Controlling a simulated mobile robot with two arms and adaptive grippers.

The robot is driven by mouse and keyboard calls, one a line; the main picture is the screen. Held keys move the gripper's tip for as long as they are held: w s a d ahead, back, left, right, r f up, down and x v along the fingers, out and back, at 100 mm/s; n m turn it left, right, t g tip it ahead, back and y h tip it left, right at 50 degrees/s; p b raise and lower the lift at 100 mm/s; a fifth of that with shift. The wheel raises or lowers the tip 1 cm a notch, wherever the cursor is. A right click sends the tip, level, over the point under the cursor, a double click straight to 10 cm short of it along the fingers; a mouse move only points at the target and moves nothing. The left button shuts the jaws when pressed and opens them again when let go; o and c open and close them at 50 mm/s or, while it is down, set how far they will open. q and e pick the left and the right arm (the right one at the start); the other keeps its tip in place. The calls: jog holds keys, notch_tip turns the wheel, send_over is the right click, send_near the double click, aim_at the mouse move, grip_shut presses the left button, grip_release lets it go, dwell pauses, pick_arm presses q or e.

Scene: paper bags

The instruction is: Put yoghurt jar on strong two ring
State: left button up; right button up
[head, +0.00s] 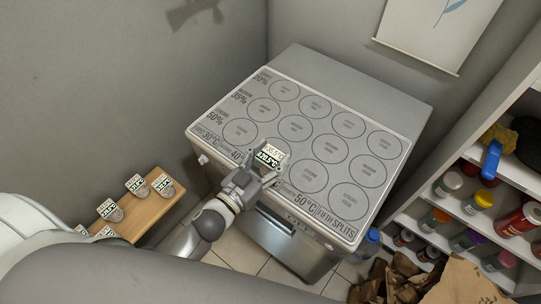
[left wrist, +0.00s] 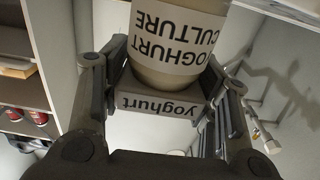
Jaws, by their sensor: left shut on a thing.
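My left gripper (head: 246,184) is shut on a yoghurt jar (head: 268,157) at the front edge of the marked board (head: 222,113). In the left wrist view the jar (left wrist: 180,75), labelled YOGHURT CULTURE, sits between the fingers (left wrist: 168,88), and a small "yoghurt" label (left wrist: 158,105) shows below it. The board has three rows of rings, with the STRONG 50% row nearest me. The jar and gripper hide most of that row's second ring; I cannot tell whether the jar touches the board. My right gripper is not in view.
A wooden stand (head: 146,212) at the left holds several tagged jars (head: 164,186). A shelf unit (head: 512,165) with colourful jars stands at the right. Crumpled paper bags (head: 405,283) lie at the lower right. The board's other rings look empty.

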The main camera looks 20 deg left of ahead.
pick_arm(q)
jog(key=shift+f, duration=0.1)
jog(key=o, duration=1.3)
jog(key=shift+o, duration=0.2)
jog(key=shift+r, duration=0.2)
jog(key=b+v, duration=0.2)
jog(key=v, duration=1)
jog(key=shift+b, duration=0.4)
